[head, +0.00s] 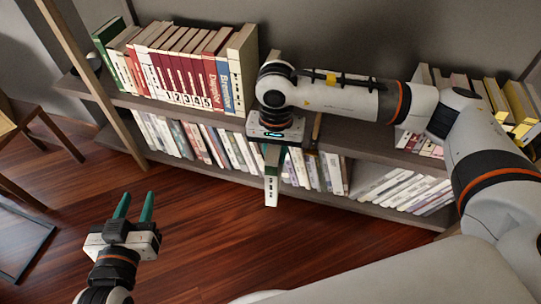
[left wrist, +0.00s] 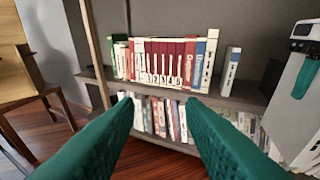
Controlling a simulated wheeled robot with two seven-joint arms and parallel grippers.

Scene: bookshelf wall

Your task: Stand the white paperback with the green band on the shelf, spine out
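My right gripper (head: 272,155) is shut on a white book (head: 271,190) and holds it in front of the shelf. The book hangs down with a narrow, marked white edge facing me; green shows at its top, where I cannot separate band from finger. In the left wrist view, a pale book cover (left wrist: 288,95) shows at the right with a green finger of my right gripper against it. My left gripper (head: 132,206) is open and empty, low at the left; its green fingers frame the left wrist view. The bookshelf's upper board (head: 130,101) carries a row of upright books.
Several red numbered volumes (head: 178,78) stand in the upper row. A white-spined book (left wrist: 230,72) stands apart at the row's right end. The lower shelf holds more books (head: 200,142), some leaning at right (head: 405,190). A wooden chair (head: 25,135) stands left.

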